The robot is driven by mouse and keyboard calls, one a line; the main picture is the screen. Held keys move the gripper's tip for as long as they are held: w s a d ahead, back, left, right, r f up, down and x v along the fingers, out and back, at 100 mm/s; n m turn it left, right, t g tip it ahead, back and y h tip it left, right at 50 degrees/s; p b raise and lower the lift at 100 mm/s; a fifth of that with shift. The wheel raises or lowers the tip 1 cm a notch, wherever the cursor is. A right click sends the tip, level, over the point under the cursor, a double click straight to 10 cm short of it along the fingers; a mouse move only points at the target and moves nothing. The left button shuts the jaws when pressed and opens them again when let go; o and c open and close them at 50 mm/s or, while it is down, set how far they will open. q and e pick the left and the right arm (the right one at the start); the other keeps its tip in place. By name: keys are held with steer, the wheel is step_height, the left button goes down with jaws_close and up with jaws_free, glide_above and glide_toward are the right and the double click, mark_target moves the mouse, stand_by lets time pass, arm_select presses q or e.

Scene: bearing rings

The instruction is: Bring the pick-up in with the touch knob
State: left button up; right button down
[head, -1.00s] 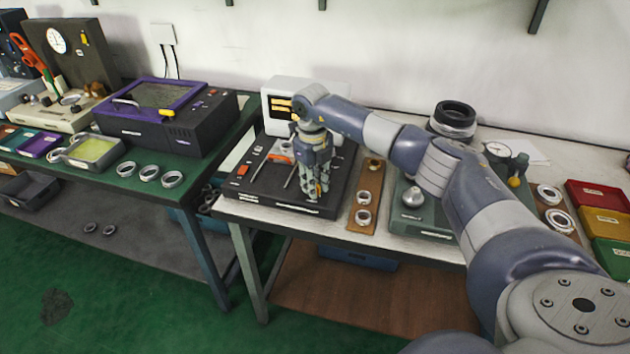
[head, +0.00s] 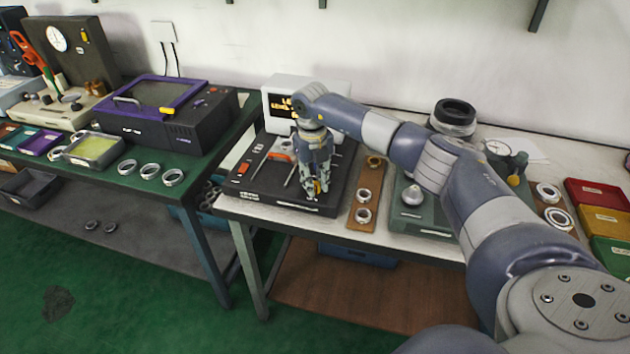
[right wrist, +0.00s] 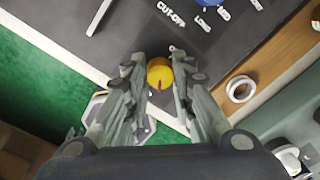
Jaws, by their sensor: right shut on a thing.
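The yellow touch knob (right wrist: 160,73) with a red mark sits at the front edge of the dark tester (head: 262,178). My right gripper (head: 315,192) points down over the tester's front right part. In the right wrist view its fingers (right wrist: 159,82) are shut around the knob from both sides. A white-framed display (head: 284,104) with yellow lettering stands behind the tester, partly hidden by my arm. Metal rods and a small orange-red part (head: 280,155) lie on the tester's top; I cannot tell which is the pick-up. My left gripper is not in view.
A wooden strip (head: 366,190) with rings lies just right of the tester. Beyond it is a green gauge stand (head: 425,222). Red, yellow and green bins are at the far right. The green bench at left holds a purple-lidded box (head: 165,110) and several rings.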

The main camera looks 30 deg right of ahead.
steer(key=c, duration=1.3)
jaws_free()
steer(key=shift+c, duration=0.2)
step_height(320, 180, up, 12)
steer(key=shift+a, duration=0.25)
